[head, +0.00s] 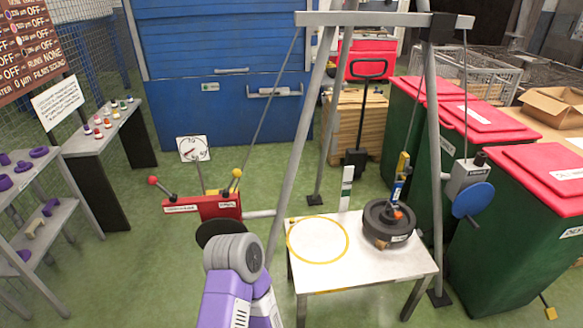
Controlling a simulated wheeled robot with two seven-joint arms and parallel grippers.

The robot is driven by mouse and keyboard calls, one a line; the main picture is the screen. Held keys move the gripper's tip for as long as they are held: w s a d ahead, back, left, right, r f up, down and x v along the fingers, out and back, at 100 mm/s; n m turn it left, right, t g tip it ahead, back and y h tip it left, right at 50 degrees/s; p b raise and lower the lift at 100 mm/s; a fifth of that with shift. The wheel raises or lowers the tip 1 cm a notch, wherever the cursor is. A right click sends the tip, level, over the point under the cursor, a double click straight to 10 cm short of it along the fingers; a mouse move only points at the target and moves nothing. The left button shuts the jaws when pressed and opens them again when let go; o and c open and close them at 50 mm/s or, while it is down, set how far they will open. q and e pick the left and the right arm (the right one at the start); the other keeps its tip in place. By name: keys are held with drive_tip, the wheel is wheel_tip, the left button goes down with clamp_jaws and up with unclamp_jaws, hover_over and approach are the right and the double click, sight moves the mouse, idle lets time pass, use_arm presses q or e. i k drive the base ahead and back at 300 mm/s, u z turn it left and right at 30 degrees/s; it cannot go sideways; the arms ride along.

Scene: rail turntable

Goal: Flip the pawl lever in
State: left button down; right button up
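A red winch box (222,208) with white labels is fixed to the left side of the grey frame. One lever with a red ball knob (152,180) leans out to the left from it. Another lever with a yellow ball knob (237,173) stands up near its right end. The labels are too small to read, so I cannot tell which lever is the pawl. A dark disc (212,230) sits below the box, partly hidden by my purple and grey arm. That arm rises from the bottom edge just below the box. No gripper fingers show.
A grey A-frame (290,140) with ropes straddles a white table (345,268). On the table are a yellow ring (318,240) and a dark round weight (389,225). Green bins (500,215) crowd the right. Shelves (45,235) stand left. Green floor between shelves and winch is clear.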

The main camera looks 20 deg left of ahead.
sight(236, 172)
drive_tip(key=u, duration=0.35)
drive_tip(key=i, duration=1.1)
drive_tip(key=u, duration=0.85)
